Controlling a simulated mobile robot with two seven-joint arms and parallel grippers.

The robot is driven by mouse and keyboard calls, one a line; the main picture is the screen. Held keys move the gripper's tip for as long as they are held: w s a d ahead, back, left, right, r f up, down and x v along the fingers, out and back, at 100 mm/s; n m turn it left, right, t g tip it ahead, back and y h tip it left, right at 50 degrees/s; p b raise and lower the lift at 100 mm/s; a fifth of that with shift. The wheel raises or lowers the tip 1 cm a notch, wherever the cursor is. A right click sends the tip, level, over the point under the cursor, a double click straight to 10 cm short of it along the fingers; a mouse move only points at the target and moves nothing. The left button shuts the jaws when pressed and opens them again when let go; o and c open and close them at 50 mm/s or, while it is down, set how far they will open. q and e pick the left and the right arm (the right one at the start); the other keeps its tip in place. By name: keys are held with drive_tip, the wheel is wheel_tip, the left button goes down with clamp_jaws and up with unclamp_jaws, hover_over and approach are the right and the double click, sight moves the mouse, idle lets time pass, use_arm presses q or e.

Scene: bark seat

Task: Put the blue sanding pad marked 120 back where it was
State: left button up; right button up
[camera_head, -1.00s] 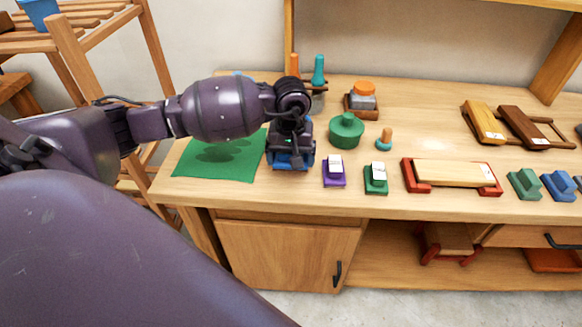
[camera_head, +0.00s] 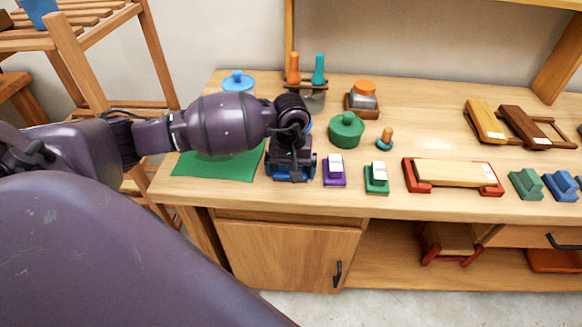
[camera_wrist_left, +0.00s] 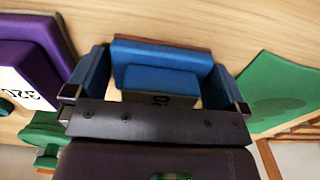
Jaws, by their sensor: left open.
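The blue sanding pad (camera_wrist_left: 160,65) lies between the two fingers of my left gripper in the left wrist view. Its white label is mostly hidden by the gripper body; only part of a number shows. My left gripper (camera_head: 290,172) is open, with one finger on each side of the pad, low over the bench (camera_head: 230,198) near its front edge. In the head view the gripper covers most of the pad. The pad appears to rest on the bench top. My right gripper is not in view.
A purple pad (camera_head: 334,178) and a green pad (camera_head: 376,186) stand to the right of the gripper. A green mat (camera_head: 215,167) lies to the left. Behind are a green lidded pot (camera_head: 346,131) and a blue-lidded jar (camera_head: 238,82). A red-ended wooden block (camera_head: 453,172) is farther right.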

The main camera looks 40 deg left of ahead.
use_arm(q)
wheel_tip(320, 180, up, 12)
drive_tip(key=shift+r, duration=0.2)
idle(0.4)
idle(0.4)
